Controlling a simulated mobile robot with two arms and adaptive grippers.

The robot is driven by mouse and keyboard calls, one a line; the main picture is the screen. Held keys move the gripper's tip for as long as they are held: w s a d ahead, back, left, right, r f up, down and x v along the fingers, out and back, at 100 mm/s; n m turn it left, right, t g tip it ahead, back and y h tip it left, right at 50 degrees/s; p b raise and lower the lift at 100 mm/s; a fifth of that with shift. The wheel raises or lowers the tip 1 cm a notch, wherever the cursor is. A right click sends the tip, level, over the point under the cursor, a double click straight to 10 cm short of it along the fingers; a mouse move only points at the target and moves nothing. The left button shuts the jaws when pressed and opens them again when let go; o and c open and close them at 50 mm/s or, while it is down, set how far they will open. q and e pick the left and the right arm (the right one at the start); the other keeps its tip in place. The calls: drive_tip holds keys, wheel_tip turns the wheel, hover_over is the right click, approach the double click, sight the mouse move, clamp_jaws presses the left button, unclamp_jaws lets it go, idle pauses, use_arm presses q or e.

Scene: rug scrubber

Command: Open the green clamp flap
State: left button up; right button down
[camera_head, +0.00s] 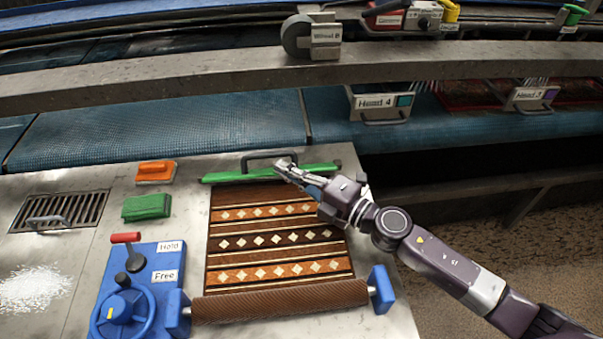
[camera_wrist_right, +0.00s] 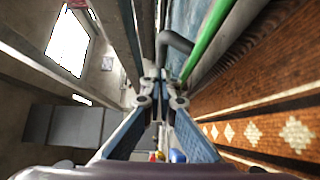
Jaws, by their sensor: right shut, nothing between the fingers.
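The green clamp flap (camera_head: 225,177) is a long narrow bar lying across the far end of the patterned rug (camera_head: 277,240). A dark bar handle (camera_head: 262,155) stands at its far side. My right gripper (camera_head: 281,166) reaches in from the right, with its fingertips over the flap's middle, close to the handle. In the right wrist view the gripper (camera_wrist_right: 160,76) is shut and empty. The handle (camera_wrist_right: 176,41) shows just beyond the fingertips, and the green flap (camera_wrist_right: 208,38) runs to their right. I cannot tell whether the fingertips touch the handle. My left gripper is out of view.
A blue control box (camera_head: 140,285) with a wheel and a red-tipped lever stands front left. A brown roller (camera_head: 280,300) crosses the rug's near end. A green cloth (camera_head: 146,206) and an orange brush (camera_head: 155,172) lie left. A metal beam (camera_head: 200,78) spans the back.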

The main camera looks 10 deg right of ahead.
drive_tip(key=shift+x, duration=1.25)
drive_tip(key=shift+p, duration=0.45)
